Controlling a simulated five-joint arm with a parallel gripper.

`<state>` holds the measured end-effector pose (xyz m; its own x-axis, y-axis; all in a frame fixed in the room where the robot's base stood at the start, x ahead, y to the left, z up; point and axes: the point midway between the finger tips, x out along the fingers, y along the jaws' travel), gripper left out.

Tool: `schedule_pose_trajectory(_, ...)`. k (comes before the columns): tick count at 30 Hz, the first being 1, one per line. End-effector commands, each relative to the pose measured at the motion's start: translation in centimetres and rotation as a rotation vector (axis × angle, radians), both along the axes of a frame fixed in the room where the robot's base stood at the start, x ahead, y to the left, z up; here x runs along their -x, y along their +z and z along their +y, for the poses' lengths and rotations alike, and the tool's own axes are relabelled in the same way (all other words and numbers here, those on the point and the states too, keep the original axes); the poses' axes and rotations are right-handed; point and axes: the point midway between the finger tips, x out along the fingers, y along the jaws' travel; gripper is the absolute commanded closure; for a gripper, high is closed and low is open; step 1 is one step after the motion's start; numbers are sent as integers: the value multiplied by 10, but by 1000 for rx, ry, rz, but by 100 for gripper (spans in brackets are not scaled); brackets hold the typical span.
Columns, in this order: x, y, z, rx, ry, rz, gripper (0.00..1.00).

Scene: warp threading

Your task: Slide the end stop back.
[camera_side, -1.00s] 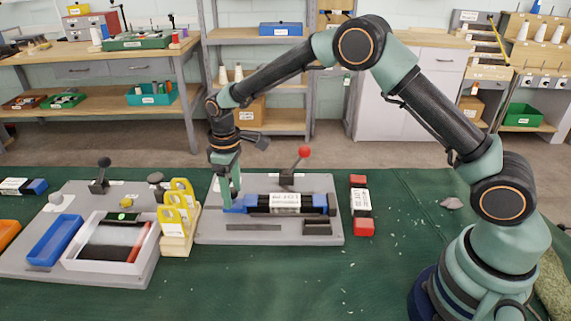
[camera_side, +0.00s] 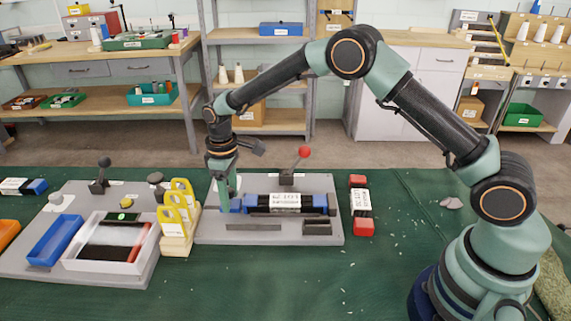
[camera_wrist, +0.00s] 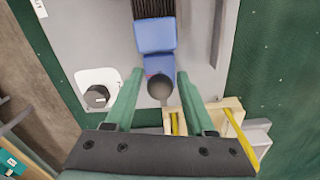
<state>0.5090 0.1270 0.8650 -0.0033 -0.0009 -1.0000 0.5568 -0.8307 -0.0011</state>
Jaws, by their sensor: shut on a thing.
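A grey fixture plate (camera_side: 210,231) lies on the green mat. A dark bundle with a white label (camera_side: 287,203) and blue ends lies in it. In the wrist view, one blue end block (camera_wrist: 155,37) meets a smaller blue block, which I take for the end stop (camera_wrist: 163,68), with a dark round knob on it. My gripper (camera_wrist: 160,73) is down at the plate's left side, its green fingers either side of the end stop, shut on it. The gripper (camera_side: 227,205) partly hides the stop in the side view.
A red-knobbed lever (camera_side: 304,153) stands at the plate's back edge. Yellow-handled pieces (camera_side: 175,214) stand close on the left, by a white tray (camera_side: 150,250). A red-ended bundle (camera_side: 361,204) lies to the right. The front mat is mostly clear.

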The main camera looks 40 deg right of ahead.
Motion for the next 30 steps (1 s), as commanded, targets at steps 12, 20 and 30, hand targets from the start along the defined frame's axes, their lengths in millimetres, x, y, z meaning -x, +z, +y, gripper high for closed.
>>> schedule_pose_trajectory(12, -33, 0, 32, -2, -5, -6, 100)
schedule_pose_trajectory(20, -39, 2, 40, -3, -5, -10, 100)
schedule_pose_trajectory(30, -40, 2, 42, -4, -1, -14, 35)
